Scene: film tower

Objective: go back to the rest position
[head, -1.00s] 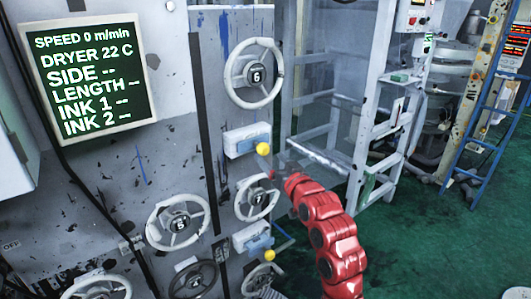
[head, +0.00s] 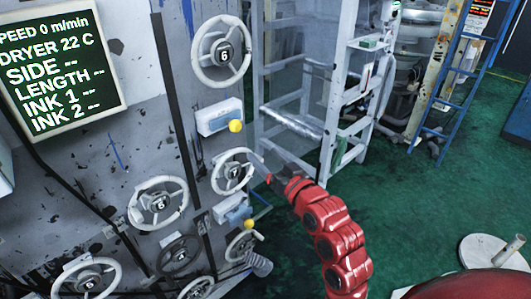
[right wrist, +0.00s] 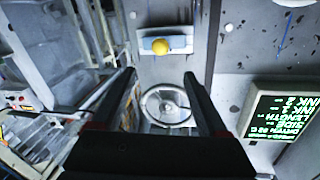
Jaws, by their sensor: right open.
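My right arm is red and reaches up from the bottom of the head view. Its dark right gripper (head: 268,168) is just right of the white handwheel marked 7 (head: 233,172); I cannot tell the gap in depth. In the right wrist view the two dark fingers (right wrist: 160,76) stand wide apart with nothing between their tips. A white handwheel (right wrist: 168,104) shows behind them, clear of the fingers. A yellow knob (right wrist: 166,45) on a pale block shows beyond the tips. My left gripper is not in view.
The grey machine panel (head: 110,165) on the left carries several handwheels, yellow knobs and a display (head: 58,68). A white frame (head: 345,95) and a blue ladder (head: 455,75) stand behind. The green floor (head: 405,215) is open at right; a round pale base (head: 495,255) stands there.

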